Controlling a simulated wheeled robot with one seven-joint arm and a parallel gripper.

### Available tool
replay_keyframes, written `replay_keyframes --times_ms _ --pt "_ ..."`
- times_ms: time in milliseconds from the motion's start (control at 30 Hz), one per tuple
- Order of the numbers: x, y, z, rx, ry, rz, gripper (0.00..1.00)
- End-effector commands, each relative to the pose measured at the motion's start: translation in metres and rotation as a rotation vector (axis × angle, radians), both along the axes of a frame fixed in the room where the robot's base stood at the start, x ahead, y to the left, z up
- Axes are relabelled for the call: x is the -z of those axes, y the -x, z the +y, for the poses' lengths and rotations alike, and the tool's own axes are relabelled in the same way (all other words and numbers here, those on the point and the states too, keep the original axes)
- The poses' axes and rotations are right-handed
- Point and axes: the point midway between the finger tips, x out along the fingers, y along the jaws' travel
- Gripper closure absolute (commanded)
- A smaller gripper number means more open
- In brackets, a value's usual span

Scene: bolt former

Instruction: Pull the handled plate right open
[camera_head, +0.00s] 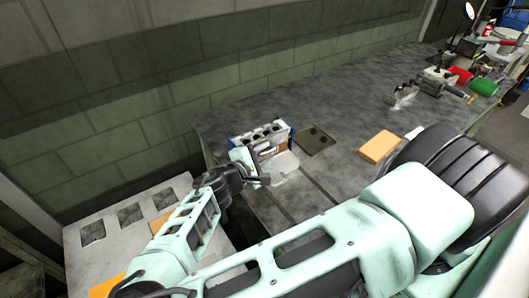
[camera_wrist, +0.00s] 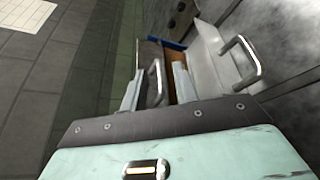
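The bolt former is a pale box with blue edges (camera_head: 262,137) and several slots along its top, standing on the grey bench. In the wrist view its blue edge (camera_wrist: 165,42) and brown inside (camera_wrist: 176,62) show. A pale plate (camera_wrist: 213,62) with a metal bar handle (camera_wrist: 243,62) is at the right. A second bar handle (camera_wrist: 156,84) stands further left. My gripper (camera_head: 257,168) is at the box's near side. In the wrist view my gripper (camera_wrist: 157,92) has its fingers apart, with the second handle between them; contact is unclear. The head view hides most of the plates.
A dark flat plate (camera_head: 315,140) and an orange block (camera_head: 379,147) lie right of the box. A brick wall (camera_head: 130,110) rises behind the bench. A lower pale table (camera_head: 85,262) stands at left. A clamp-like tool (camera_head: 440,82) is at the far right.

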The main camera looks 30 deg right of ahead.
Motion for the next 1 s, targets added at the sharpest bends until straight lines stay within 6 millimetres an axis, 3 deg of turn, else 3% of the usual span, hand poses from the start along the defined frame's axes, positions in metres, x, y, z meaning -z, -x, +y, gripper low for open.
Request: replay_keyframes --times_ms 167,300,467,767,1000 --pt "0.000 0.000 0.000 -0.001 -0.001 0.000 0.70" --pt "0.000 0.000 0.000 -0.001 -0.001 0.000 1.00" --pt "0.001 0.001 0.001 -0.001 -0.001 0.001 1.00" --pt "0.001 0.043 0.002 -0.002 -0.001 0.004 1.00" --pt "0.003 0.050 0.001 0.001 0.000 0.006 1.00"
